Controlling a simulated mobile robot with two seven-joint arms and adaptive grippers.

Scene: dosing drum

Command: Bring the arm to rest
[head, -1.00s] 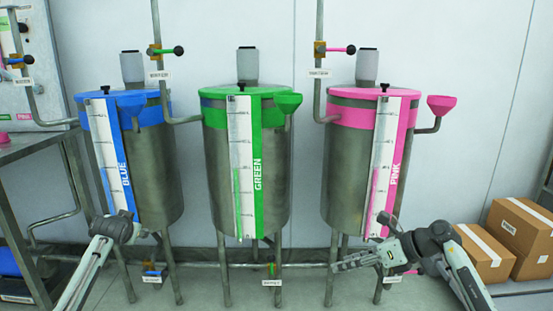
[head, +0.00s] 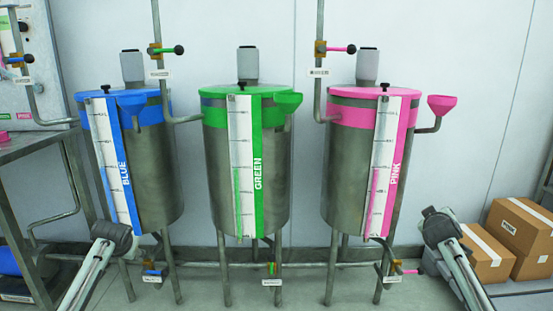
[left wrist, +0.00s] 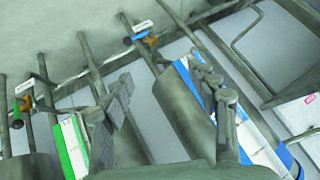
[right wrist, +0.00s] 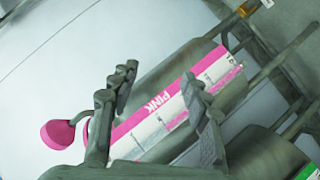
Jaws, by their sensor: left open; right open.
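My left arm (head: 110,238) is low in front of the blue drum (head: 155,185). In the left wrist view my left gripper (left wrist: 165,88) is open, with nothing between its fingers; blue and green gauge strips show beyond it. My right arm (head: 445,235) is at the lower right, to the right of the pink drum (head: 350,170). In the right wrist view my right gripper (right wrist: 157,85) is open and empty, with the pink drum's gauge strip (right wrist: 165,110) behind the fingers. In the head view neither gripper's fingers can be made out.
The green drum (head: 220,180) stands between the other two. Outlet valves sit low on the drums, including one with a pink handle (head: 412,271). Cardboard boxes (head: 522,235) are at the right, a metal table (head: 30,148) at the left.

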